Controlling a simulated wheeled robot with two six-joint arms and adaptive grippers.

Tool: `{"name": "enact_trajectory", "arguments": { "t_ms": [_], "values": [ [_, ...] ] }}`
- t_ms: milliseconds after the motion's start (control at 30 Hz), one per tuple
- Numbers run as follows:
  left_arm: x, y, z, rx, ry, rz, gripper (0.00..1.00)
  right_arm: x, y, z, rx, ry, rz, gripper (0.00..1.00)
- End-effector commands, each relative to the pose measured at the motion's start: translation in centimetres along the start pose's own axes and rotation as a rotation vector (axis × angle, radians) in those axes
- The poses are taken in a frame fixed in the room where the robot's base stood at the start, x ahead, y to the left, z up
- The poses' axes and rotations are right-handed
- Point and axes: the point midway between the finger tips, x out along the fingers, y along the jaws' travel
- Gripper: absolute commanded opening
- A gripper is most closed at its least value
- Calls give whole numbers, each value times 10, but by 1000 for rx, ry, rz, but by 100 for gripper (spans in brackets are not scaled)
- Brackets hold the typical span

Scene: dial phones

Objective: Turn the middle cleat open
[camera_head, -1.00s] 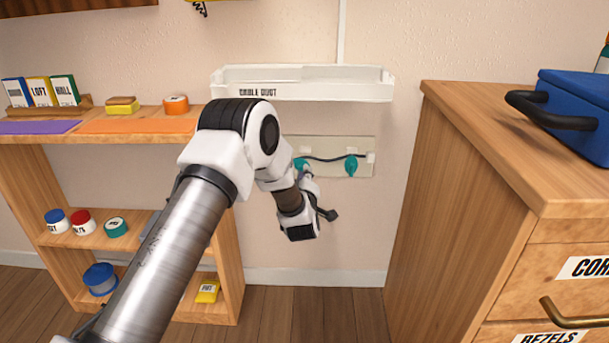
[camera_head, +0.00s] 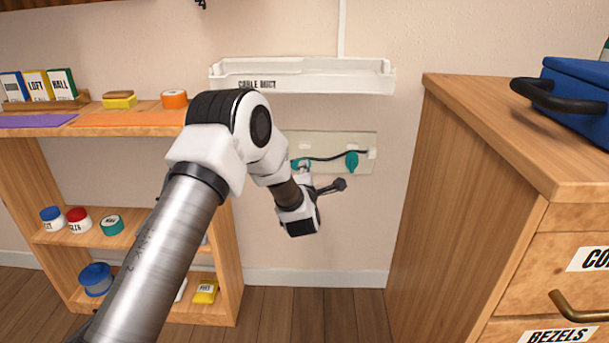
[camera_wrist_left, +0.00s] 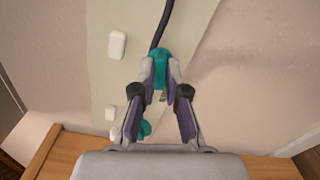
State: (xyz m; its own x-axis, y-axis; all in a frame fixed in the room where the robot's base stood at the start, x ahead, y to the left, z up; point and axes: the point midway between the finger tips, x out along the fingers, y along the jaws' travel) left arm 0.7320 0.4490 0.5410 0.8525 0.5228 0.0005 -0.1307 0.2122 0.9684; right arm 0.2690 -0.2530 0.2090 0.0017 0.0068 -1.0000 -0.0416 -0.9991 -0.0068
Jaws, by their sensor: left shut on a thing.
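A pale board (camera_head: 335,140) on the wall carries teal cleats and a dark cable. The right cleat (camera_head: 351,162) hangs upright at the board's right part. The middle cleat (camera_head: 300,163) is partly hidden by my left gripper (camera_head: 304,171). In the left wrist view the middle cleat (camera_wrist_left: 161,62) sits between the fingertips of my left gripper (camera_wrist_left: 161,85), which is shut on it. Another teal cleat (camera_wrist_left: 143,130) shows lower, partly behind the fingers; in the head view my arm hides it. My right gripper is not in view.
A white cable duct (camera_head: 300,82) juts from the wall above the board. A wooden shelf (camera_head: 228,235) with pots stands at left, and a wooden cabinet (camera_head: 455,190) with a blue box (camera_head: 575,90) at right. Wall below the board is clear.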

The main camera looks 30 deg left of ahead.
Motion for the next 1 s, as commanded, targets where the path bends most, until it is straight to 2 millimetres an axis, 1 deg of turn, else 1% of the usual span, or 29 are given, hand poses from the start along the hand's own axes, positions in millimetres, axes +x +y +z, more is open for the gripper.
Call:
{"name": "enact_trajectory", "arguments": {
  "t_ms": [33, 100, 400, 600, 1000],
  "values": [
    [0, -3, -1, -36, 0, -2, 0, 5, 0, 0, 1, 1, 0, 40],
    [0, -4, -1, -88, 0, -3, 0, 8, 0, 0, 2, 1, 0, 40],
    [0, -2, 0, -239, 1, -3, 0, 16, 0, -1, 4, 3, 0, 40],
    [0, -2, 0, -277, 1, -3, 0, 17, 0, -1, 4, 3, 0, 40],
    [0, -1, 0, -282, 1, -3, 0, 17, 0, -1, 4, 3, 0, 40]
  ]
}}
